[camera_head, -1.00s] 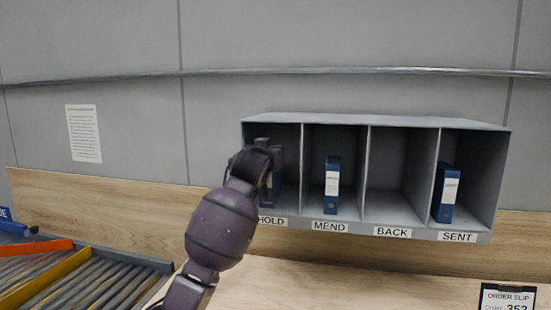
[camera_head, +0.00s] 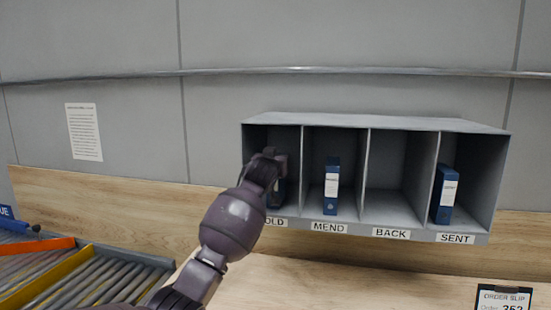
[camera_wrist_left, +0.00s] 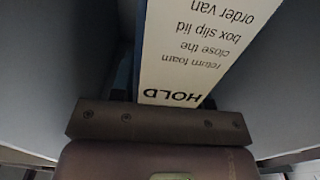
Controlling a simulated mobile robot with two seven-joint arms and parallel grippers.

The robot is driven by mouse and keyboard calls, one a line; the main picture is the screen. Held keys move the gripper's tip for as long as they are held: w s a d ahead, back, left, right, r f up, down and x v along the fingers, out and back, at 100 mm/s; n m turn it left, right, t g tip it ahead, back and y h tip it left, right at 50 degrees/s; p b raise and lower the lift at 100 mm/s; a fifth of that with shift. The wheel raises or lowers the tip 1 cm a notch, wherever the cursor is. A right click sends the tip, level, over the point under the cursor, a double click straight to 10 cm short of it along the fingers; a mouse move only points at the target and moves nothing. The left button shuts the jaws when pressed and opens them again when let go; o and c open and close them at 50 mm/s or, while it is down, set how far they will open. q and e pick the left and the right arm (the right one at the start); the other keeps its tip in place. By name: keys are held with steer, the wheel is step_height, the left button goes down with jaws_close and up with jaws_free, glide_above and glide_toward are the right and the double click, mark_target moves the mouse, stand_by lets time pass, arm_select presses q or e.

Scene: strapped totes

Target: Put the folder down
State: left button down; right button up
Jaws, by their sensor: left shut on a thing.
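My left gripper (camera_head: 268,163) is in the HOLD compartment, the leftmost of the grey rack (camera_head: 380,122). It is shut on a blue folder (camera_head: 282,192), which shows only partly behind the gripper in the head view. In the left wrist view the folder's white spine label (camera_wrist_left: 190,50), marked HOLD, rises beyond the gripper bar (camera_wrist_left: 155,122). The fingertips are hidden there. I cannot tell whether the folder's base touches the compartment floor. My right gripper is not in view.
A blue folder (camera_head: 331,205) stands in MEND and another (camera_head: 444,205) leans slightly in SENT. BACK (camera_head: 397,170) is empty. A wooden counter (camera_head: 350,285) lies in front. An order slip (camera_head: 504,297) is at the lower right, and a roller rack (camera_head: 75,280) at the lower left.

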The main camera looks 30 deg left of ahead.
arm_select(q)
steer(key=shift+f, duration=0.1)
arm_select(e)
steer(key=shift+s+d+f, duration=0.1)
arm_select(q)
steer(key=c, duration=0.6)
jaws_free()
steer(key=shift+s+d, duration=0.25)
steer(key=shift+s, duration=0.45)
steer(key=b+v, duration=0.2)
steer(key=v, duration=0.8)
steer(key=shift+s+b, duration=0.3)
steer(key=shift+b, duration=0.05)
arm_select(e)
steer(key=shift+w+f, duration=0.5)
arm_select(q)
steer(key=shift+d, duration=0.1)
